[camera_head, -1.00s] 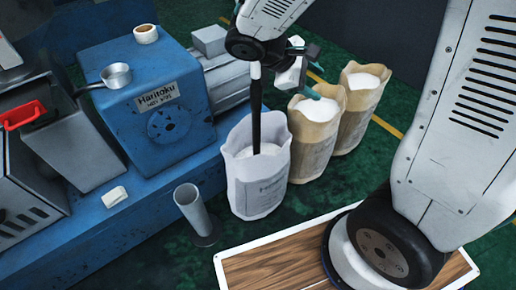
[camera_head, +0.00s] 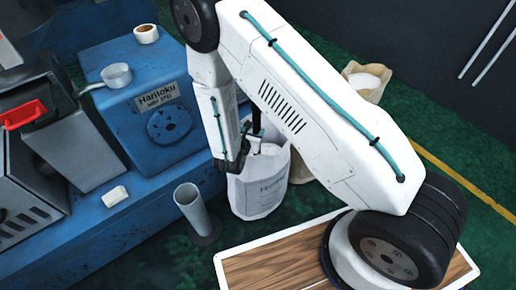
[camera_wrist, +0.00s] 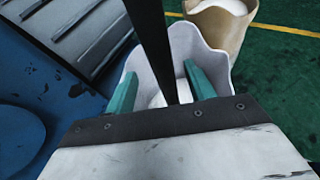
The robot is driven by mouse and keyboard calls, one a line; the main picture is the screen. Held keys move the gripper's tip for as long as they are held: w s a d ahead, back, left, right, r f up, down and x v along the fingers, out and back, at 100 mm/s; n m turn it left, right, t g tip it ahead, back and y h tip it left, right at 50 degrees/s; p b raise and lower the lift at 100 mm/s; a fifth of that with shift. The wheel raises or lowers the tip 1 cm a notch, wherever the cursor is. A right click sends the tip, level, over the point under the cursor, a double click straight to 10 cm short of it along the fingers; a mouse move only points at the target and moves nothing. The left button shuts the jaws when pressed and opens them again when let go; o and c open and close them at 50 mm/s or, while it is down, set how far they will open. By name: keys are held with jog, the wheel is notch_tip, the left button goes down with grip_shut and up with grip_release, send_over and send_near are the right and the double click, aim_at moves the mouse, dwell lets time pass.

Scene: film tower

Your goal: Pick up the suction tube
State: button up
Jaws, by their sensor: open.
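The suction tube, a long black tube (camera_wrist: 152,40), stands in the white bag (camera_wrist: 185,40) in the wrist view. My gripper (camera_wrist: 160,68) is open, with one teal finger on each side of the tube in this view. I cannot tell whether the tube is fully between the fingers in depth, and no contact shows. In the head view my arm hides most of the tube; a short dark piece (camera_head: 256,122) shows above the white bag (camera_head: 262,192).
A tan bag (camera_head: 368,80) stands behind my arm, with another mostly hidden. The blue machine (camera_head: 150,110) is at left. A grey cylinder on a round base (camera_head: 192,212) stands in front of the white bag. A wooden-topped platform (camera_head: 275,270) is at the bottom.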

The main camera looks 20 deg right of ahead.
jog(key=shift+w+d+f, duration=0.15)
jog(key=shift+w+f, duration=0.05)
jog(key=shift+f, duration=0.25)
jog(key=shift+y, duration=0.3)
jog(key=x, duration=0.7)
jog(key=shift+d+f, duration=0.2)
jog(key=shift+f, duration=0.25)
grip_shut()
